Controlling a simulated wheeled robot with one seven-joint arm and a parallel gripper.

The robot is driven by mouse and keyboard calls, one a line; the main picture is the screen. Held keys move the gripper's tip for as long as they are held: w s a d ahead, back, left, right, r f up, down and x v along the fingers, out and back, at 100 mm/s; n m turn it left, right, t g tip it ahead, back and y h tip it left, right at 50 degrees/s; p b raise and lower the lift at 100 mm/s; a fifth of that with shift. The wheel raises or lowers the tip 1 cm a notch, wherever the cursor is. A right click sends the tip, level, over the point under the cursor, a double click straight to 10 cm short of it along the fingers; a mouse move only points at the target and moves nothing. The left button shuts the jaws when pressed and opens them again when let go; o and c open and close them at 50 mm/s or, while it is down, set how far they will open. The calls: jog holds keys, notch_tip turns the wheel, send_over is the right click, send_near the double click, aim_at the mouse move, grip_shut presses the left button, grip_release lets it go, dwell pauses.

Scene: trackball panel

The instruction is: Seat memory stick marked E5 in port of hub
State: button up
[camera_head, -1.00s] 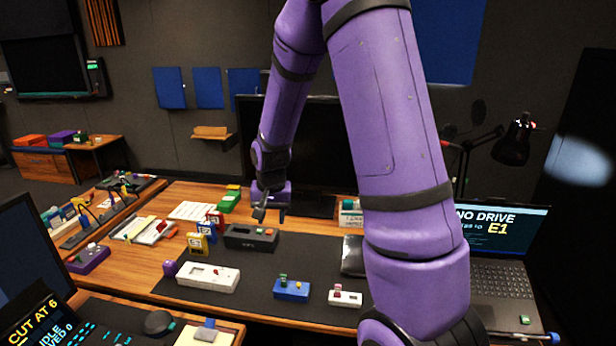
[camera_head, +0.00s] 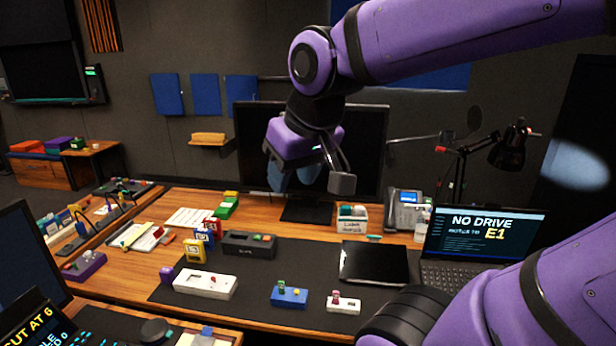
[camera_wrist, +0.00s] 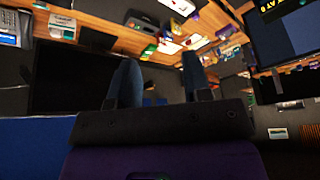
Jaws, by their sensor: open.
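My gripper (camera_head: 326,178) is raised in front of the dark monitor, well above the desk. In the wrist view my gripper (camera_wrist: 160,76) has two spread fingers with nothing between them. A blue box (camera_head: 290,299) with a small green upright piece, a small white box (camera_head: 343,304) with a red piece, and a longer white box (camera_head: 205,284) sit on the dark mat. A black box (camera_head: 249,248) stands behind them. I cannot tell which is the hub. No E5 mark is readable, so I cannot pick out that stick.
Yellow, blue and red labelled blocks (camera_head: 204,239) stand left of the black box. A laptop (camera_head: 485,240) at right reads "NO DRIVE" and "E1". The dark monitor (camera_head: 362,150) stands behind my gripper. The mat's front is mostly clear.

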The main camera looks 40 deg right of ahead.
jog(key=shift+n, duration=0.5)
jog(key=s, duration=0.2)
jog(key=s+r, duration=0.1)
jog(key=s, duration=0.1)
jog(key=shift+a, duration=0.3)
jog(key=shift+c, duration=0.3)
dwell(1.1)
